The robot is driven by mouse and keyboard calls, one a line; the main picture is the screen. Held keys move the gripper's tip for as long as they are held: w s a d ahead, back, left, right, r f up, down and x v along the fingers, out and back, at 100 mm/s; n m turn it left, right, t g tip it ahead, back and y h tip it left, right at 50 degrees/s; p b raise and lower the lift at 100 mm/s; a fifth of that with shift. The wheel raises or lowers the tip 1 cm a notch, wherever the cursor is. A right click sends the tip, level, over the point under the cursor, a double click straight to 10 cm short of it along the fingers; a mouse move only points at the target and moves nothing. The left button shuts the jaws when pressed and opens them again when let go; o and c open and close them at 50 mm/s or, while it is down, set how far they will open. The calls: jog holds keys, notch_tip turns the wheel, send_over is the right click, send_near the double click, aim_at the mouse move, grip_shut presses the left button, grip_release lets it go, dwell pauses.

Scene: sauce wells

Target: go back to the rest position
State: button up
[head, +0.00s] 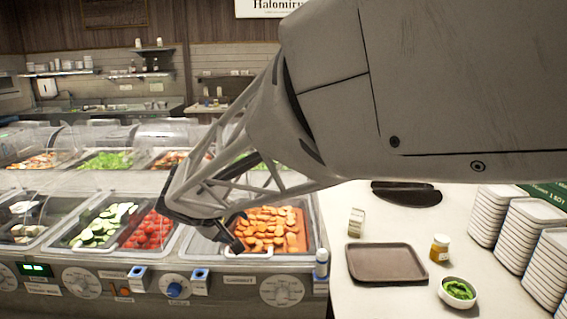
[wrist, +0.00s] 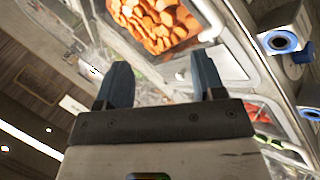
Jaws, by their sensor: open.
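My gripper (wrist: 160,88) is open and empty in the wrist view, with its two dark fingers apart. In the head view my gripper (head: 232,238) shows at the end of my arm, over the front of the well of orange carrot slices (head: 268,231). The carrot slices also show beyond the fingers in the wrist view (wrist: 160,18). My arm covers much of the upper right of the head view and hides part of the counter behind it.
Wells of cucumber (head: 103,224) and tomato (head: 150,231) lie left of the carrots. On the right counter are a brown tray (head: 387,282), a jar (head: 440,248), a bowl of greens (head: 458,291) and stacks of plates (head: 495,215). Clear covers (head: 90,137) stand behind the wells.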

jog(key=s+d+m+g, duration=0.2)
jog(key=s+d, duration=0.3)
jog(key=d, duration=0.5)
jog(key=s+d+m+g, duration=0.25)
jog(key=s+d, duration=0.25)
jog(key=d, duration=0.5)
jog(key=s+d+f+m+y, duration=0.1)
jog(key=s+d+m+y, duration=0.1)
jog(key=s+d, duration=0.3)
jog(key=s+d+f+m+y, duration=0.1)
jog(key=s+d, duration=0.5)
jog(key=s, duration=0.7)
jog(key=shift+m+y, duration=0.5)
jog(key=shift+m, duration=0.35)
